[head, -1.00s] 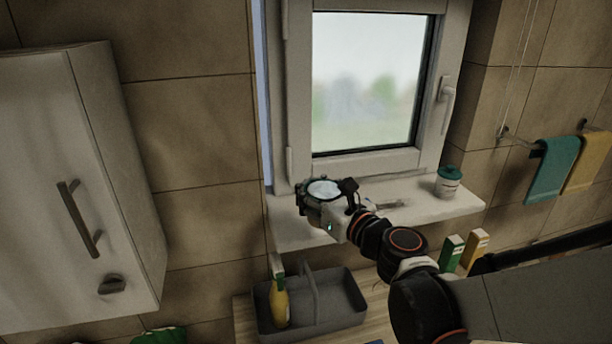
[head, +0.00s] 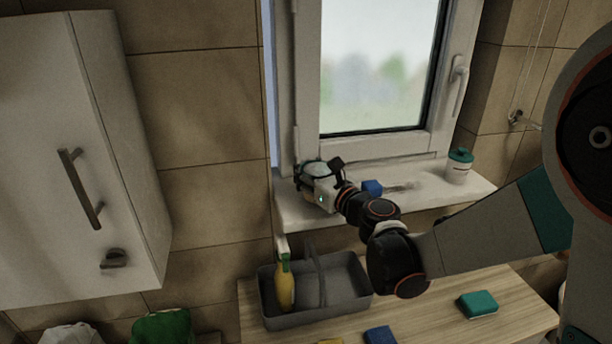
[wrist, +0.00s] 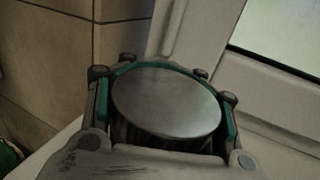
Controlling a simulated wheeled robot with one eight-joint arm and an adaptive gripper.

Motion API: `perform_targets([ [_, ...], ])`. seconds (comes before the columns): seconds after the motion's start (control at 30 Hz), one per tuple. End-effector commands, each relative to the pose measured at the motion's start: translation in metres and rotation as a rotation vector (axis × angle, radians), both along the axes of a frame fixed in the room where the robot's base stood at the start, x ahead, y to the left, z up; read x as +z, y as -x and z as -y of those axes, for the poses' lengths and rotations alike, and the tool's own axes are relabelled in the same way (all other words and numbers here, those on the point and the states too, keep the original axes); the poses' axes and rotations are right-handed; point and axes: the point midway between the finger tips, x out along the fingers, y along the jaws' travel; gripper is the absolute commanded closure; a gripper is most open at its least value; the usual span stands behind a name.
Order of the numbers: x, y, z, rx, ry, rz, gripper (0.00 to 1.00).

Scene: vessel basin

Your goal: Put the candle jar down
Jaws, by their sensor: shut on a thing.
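The candle jar (wrist: 167,101) shows in the wrist view as a round grey metallic top between the two fingers of my gripper (wrist: 165,95). In the head view the jar (head: 316,169) is a small pale round thing at the left end of the white window sill (head: 420,200). My gripper (head: 318,178) is shut around it there. The jar's sides and underside are hidden by the gripper. I cannot tell whether it touches the sill.
A white tub with a teal lid (head: 459,166) stands on the sill's right end, a blue block (head: 372,187) behind my arm. Below, a grey caddy (head: 345,285) holds a yellow bottle (head: 285,287). A white cabinet (head: 60,170) hangs at left. The window frame (head: 300,100) rises close behind.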

Motion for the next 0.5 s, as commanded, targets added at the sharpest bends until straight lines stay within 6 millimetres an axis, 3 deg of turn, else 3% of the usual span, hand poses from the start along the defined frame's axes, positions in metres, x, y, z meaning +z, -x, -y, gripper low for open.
perform_targets([
  [0.07, -0.0114, -0.0033, -0.0008, 0.0, 0.0, 0.0, 0.91],
  [0.47, -0.0147, -0.0039, -0.0012, 0.0, 0.0, 0.0, 0.91],
  [0.5, -0.0135, -0.004, -0.0012, 0.0, 0.0, 0.0, 0.54],
])
